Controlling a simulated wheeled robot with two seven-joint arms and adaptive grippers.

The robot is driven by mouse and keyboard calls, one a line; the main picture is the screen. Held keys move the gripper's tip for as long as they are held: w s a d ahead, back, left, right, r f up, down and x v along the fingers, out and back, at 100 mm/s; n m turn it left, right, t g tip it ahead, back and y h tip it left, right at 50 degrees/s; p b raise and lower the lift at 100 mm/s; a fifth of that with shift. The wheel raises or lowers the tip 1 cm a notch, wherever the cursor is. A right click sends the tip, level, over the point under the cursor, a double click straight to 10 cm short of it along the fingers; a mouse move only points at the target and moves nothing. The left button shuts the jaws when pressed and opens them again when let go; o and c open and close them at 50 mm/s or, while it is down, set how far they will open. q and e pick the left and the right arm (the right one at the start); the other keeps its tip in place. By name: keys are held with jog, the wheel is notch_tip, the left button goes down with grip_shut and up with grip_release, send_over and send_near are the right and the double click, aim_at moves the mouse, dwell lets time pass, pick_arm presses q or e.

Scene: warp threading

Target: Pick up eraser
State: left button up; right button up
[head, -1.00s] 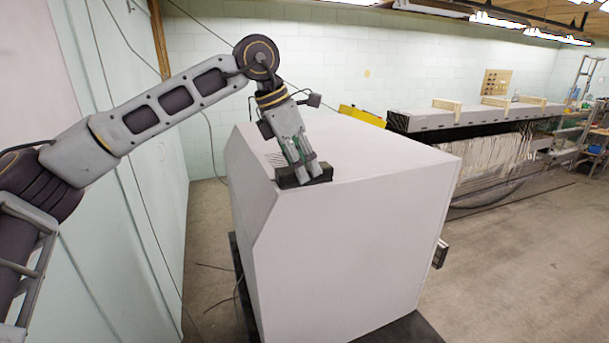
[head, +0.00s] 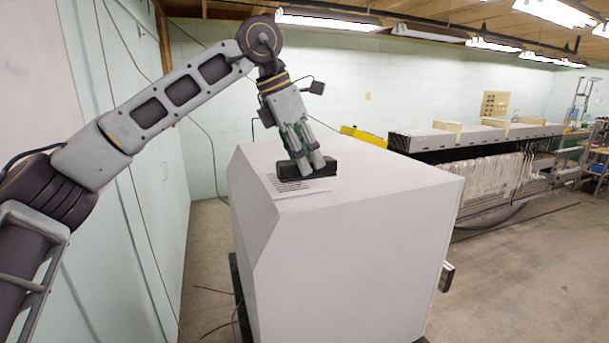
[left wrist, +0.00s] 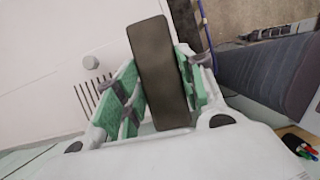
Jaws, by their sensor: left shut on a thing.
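The eraser appears slightly above the cabinet top. My right gripper is in no view.
The light-grey cabinet (head: 350,230) stands in the middle, with vent slots on its top near the eraser. A long machine (head: 480,140) stands along the back right. A pale wall is close on the left. Floor at the right is open.

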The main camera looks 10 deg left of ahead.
pick_arm(q)
jog(key=shift+r, duration=2.05)
jog(key=o, duration=0.4)
jog(key=shift+c, duration=1.4)
